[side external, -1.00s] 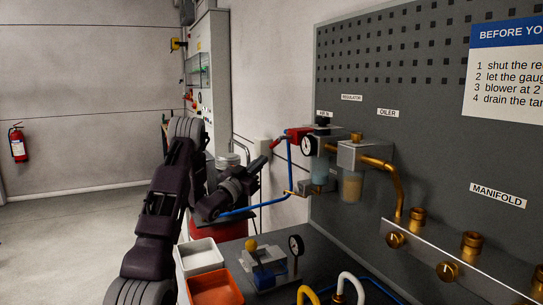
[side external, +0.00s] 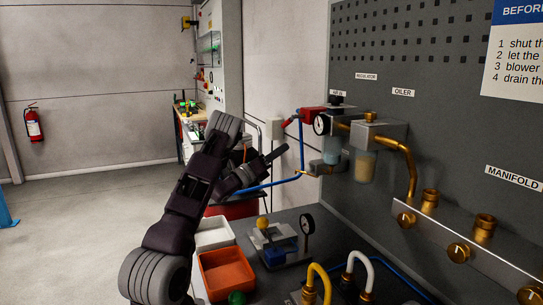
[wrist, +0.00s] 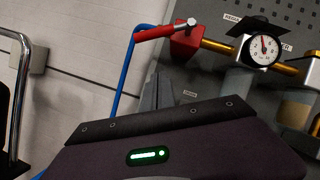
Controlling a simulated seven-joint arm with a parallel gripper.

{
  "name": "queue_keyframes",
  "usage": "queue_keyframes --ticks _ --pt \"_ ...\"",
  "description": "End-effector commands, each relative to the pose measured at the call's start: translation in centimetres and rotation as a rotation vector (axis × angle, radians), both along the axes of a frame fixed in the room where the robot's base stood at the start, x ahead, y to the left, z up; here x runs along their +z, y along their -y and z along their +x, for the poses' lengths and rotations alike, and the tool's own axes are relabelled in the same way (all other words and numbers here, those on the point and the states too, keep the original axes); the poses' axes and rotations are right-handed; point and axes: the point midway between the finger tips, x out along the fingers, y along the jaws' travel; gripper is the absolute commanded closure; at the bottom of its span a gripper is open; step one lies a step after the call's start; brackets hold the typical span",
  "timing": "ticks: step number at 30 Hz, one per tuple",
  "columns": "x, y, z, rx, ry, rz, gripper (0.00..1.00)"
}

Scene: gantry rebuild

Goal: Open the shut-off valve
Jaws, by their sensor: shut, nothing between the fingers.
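The shut-off valve is a red block (side external: 314,114) at the left end of the air line on the grey panel. Its red lever (side external: 291,120) sticks out to the left. In the wrist view the red block (wrist: 187,40) is at upper centre, and the lever (wrist: 155,33) points left with a pale pivot on the block. My gripper (side external: 279,151) is shut and empty, below the lever end and apart from it in the picture; their depth gap is unclear. In the wrist view my grey fingertips (wrist: 164,92) show below the valve, partly hidden by my wrist housing.
A gauge (side external: 321,124) and regulator are right of the valve. A blue hose (side external: 301,150) hangs down from the valve beside my gripper. An orange bin (side external: 226,270), white bin (side external: 212,232) and a small fixture with a yellow knob (side external: 262,222) are on the bench below.

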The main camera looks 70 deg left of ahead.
Motion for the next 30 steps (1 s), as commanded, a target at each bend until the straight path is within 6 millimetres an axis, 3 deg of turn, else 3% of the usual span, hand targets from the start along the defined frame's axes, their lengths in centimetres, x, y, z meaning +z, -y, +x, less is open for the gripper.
queue_keyframes --ticks 5,13,30 --pt "1.5 -0.7 3.4 -0.003 0.003 0.002 1.00" --pt "4.5 -2.5 2.4 0.001 0.002 0.000 1.00" --pt "4.8 -2.9 2.3 0.001 -0.001 0.031 1.00"
